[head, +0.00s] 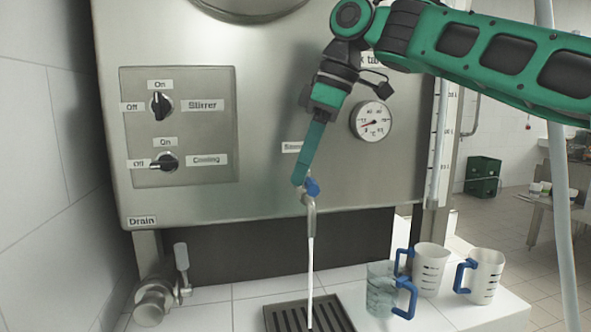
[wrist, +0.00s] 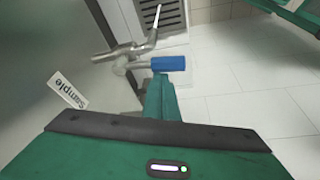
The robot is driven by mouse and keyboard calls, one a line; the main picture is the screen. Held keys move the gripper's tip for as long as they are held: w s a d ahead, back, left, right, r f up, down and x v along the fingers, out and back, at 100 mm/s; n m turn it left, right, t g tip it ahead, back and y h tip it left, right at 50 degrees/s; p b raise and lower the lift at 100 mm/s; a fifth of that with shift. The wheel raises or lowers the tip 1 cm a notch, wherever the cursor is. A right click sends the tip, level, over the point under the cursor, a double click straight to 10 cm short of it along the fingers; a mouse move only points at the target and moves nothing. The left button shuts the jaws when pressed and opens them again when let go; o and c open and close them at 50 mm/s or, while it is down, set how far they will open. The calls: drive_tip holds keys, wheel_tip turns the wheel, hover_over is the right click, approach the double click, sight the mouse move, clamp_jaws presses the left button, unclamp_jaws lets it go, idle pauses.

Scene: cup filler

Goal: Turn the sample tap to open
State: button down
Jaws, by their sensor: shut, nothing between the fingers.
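The sample tap (head: 309,205) sticks out low on the steel tank front, with a short blue lever (head: 312,187). A white stream (head: 310,265) runs from its spout down to the drain grate. My gripper (head: 298,182) is shut and empty, pointing down, with its tips right beside the blue lever. In the wrist view the tap (wrist: 130,56) and its blue lever (wrist: 169,63) lie just beyond my fingertips (wrist: 160,82). The lever points sideways from the tap body there. I cannot tell whether the fingertips touch it. The "Sample" label (wrist: 67,90) is next to the tap.
A dark drain grate (head: 275,318) lies in the white counter below. A clear jug (head: 380,292) and two white jugs (head: 431,262) (head: 487,270) with blue handles stand right of it. The drain valve (head: 155,297) is lower left. A dial thermometer (head: 372,121) is near my arm.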

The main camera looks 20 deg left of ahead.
drive_tip(key=shift+w+d, duration=0.1)
drive_tip(key=shift+d, duration=0.35)
idle(0.4)
